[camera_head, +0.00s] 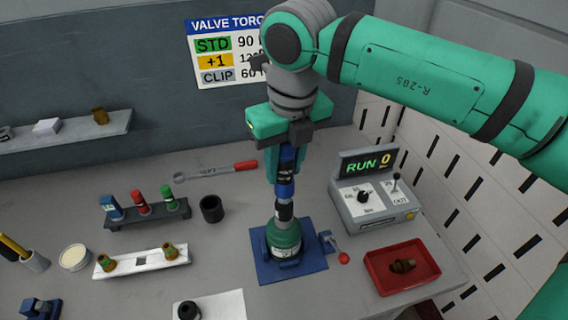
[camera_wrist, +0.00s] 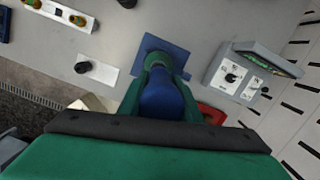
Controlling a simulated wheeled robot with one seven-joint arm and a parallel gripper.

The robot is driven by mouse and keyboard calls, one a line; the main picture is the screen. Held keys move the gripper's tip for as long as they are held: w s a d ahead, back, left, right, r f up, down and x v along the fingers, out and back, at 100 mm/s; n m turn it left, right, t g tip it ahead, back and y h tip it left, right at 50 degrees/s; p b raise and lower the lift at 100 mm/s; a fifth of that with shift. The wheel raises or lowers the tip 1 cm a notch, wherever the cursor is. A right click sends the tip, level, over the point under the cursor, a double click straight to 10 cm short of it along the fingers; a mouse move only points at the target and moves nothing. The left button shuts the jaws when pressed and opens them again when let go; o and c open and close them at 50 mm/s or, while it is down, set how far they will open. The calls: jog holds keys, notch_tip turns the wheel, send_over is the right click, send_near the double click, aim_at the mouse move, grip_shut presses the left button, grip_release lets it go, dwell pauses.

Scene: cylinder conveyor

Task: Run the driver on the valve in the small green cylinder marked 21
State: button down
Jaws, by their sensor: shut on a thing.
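The small green cylinder (camera_head: 284,240) stands upright on a blue clamp base (camera_head: 262,268) on the bench; its label is too small to read surely. My gripper (camera_head: 287,150) is above it, shut on the blue driver (camera_head: 285,187), which is upright. The driver's dark lower end (camera_head: 284,211) meets the top of the cylinder, and the valve itself is hidden under it. In the wrist view the driver (camera_wrist: 162,100) fills the space between the fingers, above the blue base (camera_wrist: 178,54). A control box (camera_head: 372,195) right of the cylinder reads "RUN 0".
A red tray (camera_head: 415,260) with a brass valve sits at the right. A rack (camera_head: 148,217) with several coloured pieces, a black cup (camera_head: 211,209) and a white valve holder (camera_head: 120,265) are at the left. A red-handled wrench (camera_head: 215,171) lies behind. A wall chart (camera_head: 222,50) hangs at the back.

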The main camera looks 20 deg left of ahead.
jog(key=shift+f, duration=0.2)
dwell(0.8)
jog(key=shift+r, duration=0.15)
dwell(0.8)
notch_tip(320, 180, up, 6)
dwell(0.9)
dwell(0.9)
